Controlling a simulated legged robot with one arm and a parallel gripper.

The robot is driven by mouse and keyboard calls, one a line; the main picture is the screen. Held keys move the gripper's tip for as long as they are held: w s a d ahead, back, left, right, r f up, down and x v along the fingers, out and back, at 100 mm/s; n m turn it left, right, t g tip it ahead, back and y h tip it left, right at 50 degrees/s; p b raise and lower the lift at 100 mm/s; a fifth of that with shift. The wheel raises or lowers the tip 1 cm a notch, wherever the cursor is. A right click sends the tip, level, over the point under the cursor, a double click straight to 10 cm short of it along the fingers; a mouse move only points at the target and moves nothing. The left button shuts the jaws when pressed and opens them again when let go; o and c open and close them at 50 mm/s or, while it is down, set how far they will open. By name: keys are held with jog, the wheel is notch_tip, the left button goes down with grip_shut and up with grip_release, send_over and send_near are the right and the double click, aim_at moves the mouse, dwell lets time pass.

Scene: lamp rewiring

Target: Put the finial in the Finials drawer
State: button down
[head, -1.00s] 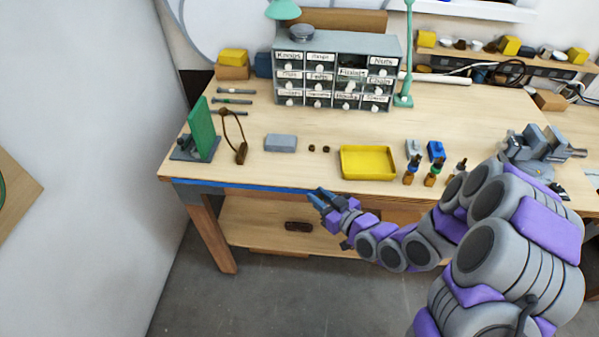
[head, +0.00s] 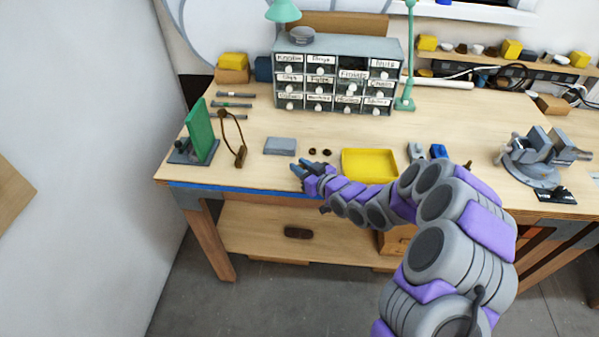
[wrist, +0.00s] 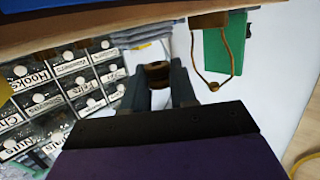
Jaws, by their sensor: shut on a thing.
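The finial looks like a small brown round piece (wrist: 157,75) between my two fingers in the wrist view. My gripper (head: 299,169) is shut on it, over the front part of the bench just left of two small brown pieces. The held piece is too small to make out in the head view. The grey drawer cabinet (head: 338,45) stands at the back of the bench. Its Finials drawer (head: 353,76) is in the third column and appears pulled out, with a larger label than its neighbours. The cabinet's labelled drawers also show, tilted, in the wrist view (wrist: 70,85).
Two small brown pieces (head: 319,152) lie beside a grey block (head: 280,146). A yellow tray (head: 370,165) is to the right. A green board (head: 203,130) and a brown cord loop (head: 240,155) stand left. A green lamp post (head: 410,50) rises beside the cabinet.

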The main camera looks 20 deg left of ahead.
jog(key=shift+w+a, duration=0.3)
notch_tip(320, 180, down, 3)
jog(key=shift+w+a+f+b, duration=0.15)
jog(key=shift+f+b, duration=0.05)
jog(key=shift+b, duration=0.4)
jog(key=shift+r, duration=0.1)
jog(key=c, duration=0.9)
grip_release()
jog(key=shift+f, duration=0.2)
jog(key=p+v, duration=0.4)
jog(key=v, duration=1.3)
jog(key=shift+w+d, duration=0.25)
jog(key=shift+d, duration=0.2)
